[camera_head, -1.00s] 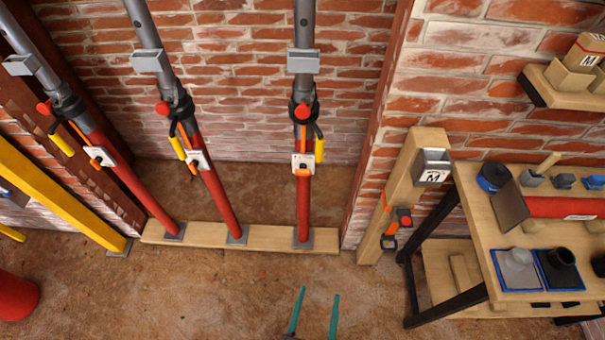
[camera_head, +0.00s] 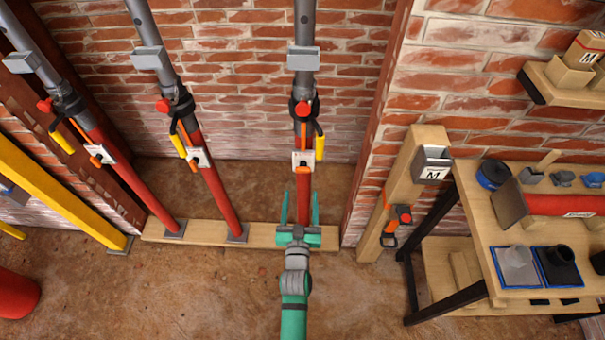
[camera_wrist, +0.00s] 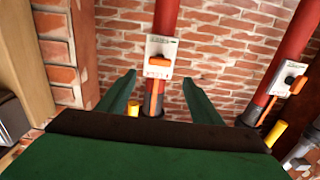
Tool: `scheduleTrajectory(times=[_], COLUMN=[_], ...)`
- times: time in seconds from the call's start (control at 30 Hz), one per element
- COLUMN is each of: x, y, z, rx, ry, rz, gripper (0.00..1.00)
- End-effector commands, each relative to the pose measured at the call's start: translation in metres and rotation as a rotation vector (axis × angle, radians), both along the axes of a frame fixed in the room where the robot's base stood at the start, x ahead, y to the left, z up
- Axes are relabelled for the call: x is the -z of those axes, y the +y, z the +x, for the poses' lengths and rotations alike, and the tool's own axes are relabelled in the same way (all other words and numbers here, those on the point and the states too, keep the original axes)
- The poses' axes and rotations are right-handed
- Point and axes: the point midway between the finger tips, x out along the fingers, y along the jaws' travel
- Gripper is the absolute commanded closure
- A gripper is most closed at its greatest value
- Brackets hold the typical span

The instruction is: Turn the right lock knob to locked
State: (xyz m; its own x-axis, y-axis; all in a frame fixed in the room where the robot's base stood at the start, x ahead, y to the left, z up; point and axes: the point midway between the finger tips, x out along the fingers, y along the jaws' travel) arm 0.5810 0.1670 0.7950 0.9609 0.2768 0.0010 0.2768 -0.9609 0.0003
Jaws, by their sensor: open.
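The right prop (camera_head: 303,205) is a red lower tube with a grey upper tube, standing upright on a wooden sill. It carries a white lock plate (camera_head: 303,158) with a small orange knob, which shows larger in the wrist view as the orange lock knob (camera_wrist: 157,63). I cannot tell its exact setting. My gripper (camera_head: 300,197) is open and empty, its green fingers pointing up along the prop, below the plate. In the wrist view the fingers of my gripper (camera_wrist: 159,80) are spread on either side of the prop, apart from the knob.
Two leaning props, the middle one (camera_head: 218,195) and the left one (camera_head: 130,190), stand to the left. A yellow handle (camera_head: 320,145) hangs beside the right prop. A brick pier and a wooden workbench (camera_head: 480,215) are to the right.

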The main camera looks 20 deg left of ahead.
Motion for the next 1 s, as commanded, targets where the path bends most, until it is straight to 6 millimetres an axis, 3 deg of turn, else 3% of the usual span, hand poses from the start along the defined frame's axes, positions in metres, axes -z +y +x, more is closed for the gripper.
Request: scheduleTrajectory(times=[0.6,1.0], x=[0.0,0.0], y=[0.024,0.028], z=[0.086,0.099], rx=[0.001,0.001], ry=[0.0,0.001], rz=[0.0,0.0], gripper=[0.41,0.41])
